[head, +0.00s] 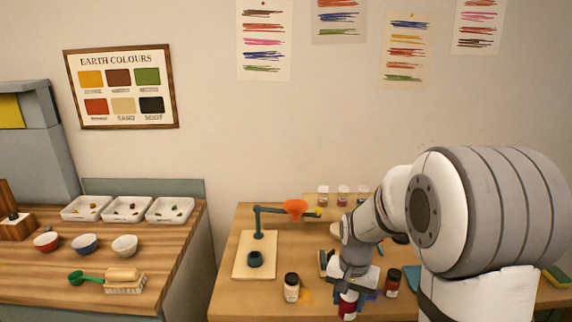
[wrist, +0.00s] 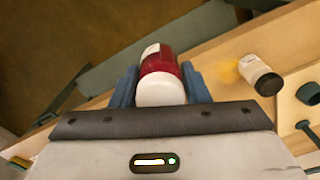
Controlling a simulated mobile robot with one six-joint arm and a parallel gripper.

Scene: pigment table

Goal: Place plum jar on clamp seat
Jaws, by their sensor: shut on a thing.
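My gripper (head: 350,292) is shut on a deep plum-red jar (wrist: 162,66) with a white lid and pale label, taken as the plum jar. Its blue fingers lie on both sides of it in the wrist view. The jar also shows below my gripper in the head view (head: 348,307), over the front of the table. The clamp seat (head: 255,259) is a dark round cup on a pale board, left of my gripper, with the clamp stand (head: 258,222) behind. The seat looks empty. It also shows at the right of the wrist view (wrist: 308,94).
A white jar with a dark lid (head: 291,289) stands between my gripper and the seat, beside a yellow smear. A dark red jar (head: 392,283) stands to the right. An orange funnel (head: 295,208) hangs from the clamp arm. The left bench (head: 60,282) holds bowls and trays.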

